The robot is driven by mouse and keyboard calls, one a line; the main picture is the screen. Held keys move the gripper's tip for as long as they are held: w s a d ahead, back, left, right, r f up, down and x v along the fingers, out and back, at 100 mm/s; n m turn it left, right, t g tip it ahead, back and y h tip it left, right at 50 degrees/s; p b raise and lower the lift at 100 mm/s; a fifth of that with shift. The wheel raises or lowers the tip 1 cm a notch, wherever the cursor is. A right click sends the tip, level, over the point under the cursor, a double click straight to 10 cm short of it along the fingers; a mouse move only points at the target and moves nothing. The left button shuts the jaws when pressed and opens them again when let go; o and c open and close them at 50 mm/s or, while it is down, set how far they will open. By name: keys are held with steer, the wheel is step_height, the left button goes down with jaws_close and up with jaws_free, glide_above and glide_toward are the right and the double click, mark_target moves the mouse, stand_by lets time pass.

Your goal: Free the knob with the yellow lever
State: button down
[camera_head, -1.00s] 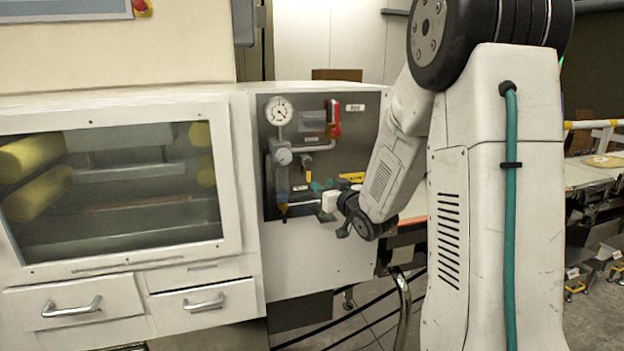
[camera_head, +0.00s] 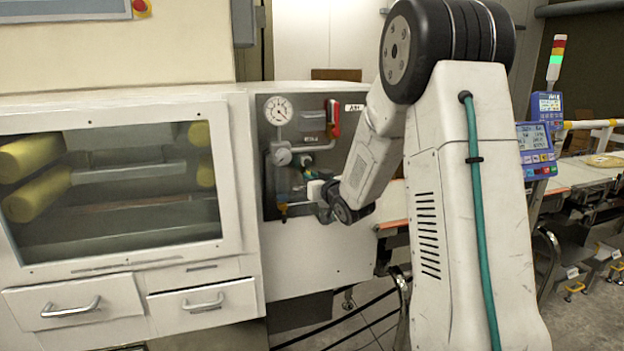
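A grey panel (camera_head: 354,125) carries pipes, a gauge and valves. A red lever (camera_head: 333,118) points upright at the panel's upper right.
A round gauge (camera_head: 278,110) is above the knob. A vertical filter with an orange tip (camera_head: 283,208) hangs left of the gripper. A white cabinet with a window (camera_head: 115,185) and drawers (camera_head: 72,305) stands left. A belt (camera_head: 575,175) and blue display (camera_head: 536,143) are at right.

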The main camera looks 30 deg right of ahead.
mark_target(314, 166)
steer(key=shift+d+n, duration=0.1)
steer(key=shift+n, duration=0.2)
steer(key=d+n, duration=0.1)
steer(key=n, duration=0.2)
steer(key=r+n+g, duration=0.1)
steer(key=n, duration=0.2)
steer(key=s+d+r+n+g+h, duration=0.1)
steer(key=n, duration=0.3)
steer(key=shift+d+r, duration=0.15)
steer(key=shift+d, duration=0.15)
stand_by(0.6)
steer(key=c, duration=1.5)
jaws_free()
steer(key=shift+o, duration=0.2)
